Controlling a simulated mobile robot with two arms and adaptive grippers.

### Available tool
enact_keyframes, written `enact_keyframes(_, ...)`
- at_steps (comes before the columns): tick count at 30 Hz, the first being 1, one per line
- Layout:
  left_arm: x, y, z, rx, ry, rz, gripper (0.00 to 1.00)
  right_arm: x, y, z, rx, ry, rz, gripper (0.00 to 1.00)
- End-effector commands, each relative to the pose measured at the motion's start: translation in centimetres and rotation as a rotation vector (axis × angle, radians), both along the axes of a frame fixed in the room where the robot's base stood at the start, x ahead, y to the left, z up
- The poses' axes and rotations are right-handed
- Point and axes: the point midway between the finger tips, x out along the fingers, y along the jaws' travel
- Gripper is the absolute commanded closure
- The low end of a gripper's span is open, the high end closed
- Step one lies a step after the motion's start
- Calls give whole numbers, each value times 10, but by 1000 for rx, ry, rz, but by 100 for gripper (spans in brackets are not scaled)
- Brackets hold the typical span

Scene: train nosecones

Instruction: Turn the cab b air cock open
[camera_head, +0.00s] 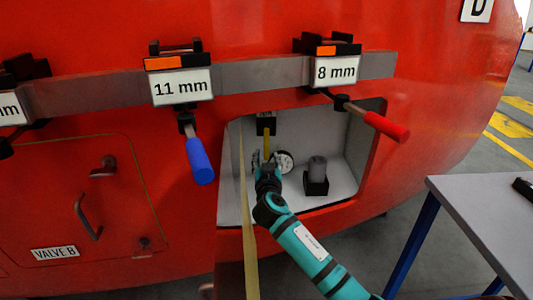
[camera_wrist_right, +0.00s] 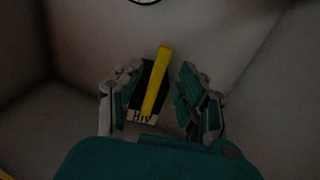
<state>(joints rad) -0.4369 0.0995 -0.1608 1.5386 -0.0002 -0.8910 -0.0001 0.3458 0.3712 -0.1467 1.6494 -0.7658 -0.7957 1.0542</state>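The air cock has a yellow lever (camera_head: 267,143) under a small black block (camera_head: 266,124) on the back wall of an open recess. In the right wrist view, the yellow lever (camera_wrist_right: 157,82) lies across the black block, whose white label reads AIR (camera_wrist_right: 141,117). My right gripper (camera_head: 265,165) is inside the recess, just below the lever. In the wrist view its fingers (camera_wrist_right: 161,88) are apart, with the lever between them, nearer the left finger. Contact cannot be told. My left gripper is not in view.
A round gauge (camera_head: 284,161) and a grey cylinder on a black base (camera_head: 317,172) sit in the recess beside my gripper. A closed hatch (camera_head: 75,200) labelled VALVE B is left. A grey table (camera_head: 480,215) stands right.

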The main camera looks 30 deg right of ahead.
Motion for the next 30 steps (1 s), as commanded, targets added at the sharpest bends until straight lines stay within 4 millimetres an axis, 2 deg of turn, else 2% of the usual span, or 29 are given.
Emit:
enact_keyframes(3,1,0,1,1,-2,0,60,17,-11,1,-1,0,-2,62)
enact_keyframes(7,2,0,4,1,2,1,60,28,-18,0,-1,1,-1,62)
enact_keyframes(18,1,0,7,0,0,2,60,34,-21,0,0,0,0,62)
enact_keyframes(20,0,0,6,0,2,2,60,34,-21,0,0,0,0,67)
enact_keyframes(27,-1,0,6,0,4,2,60,33,-21,0,0,0,0,98)
enact_keyframes(30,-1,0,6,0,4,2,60,33,-21,0,0,0,-1,100)
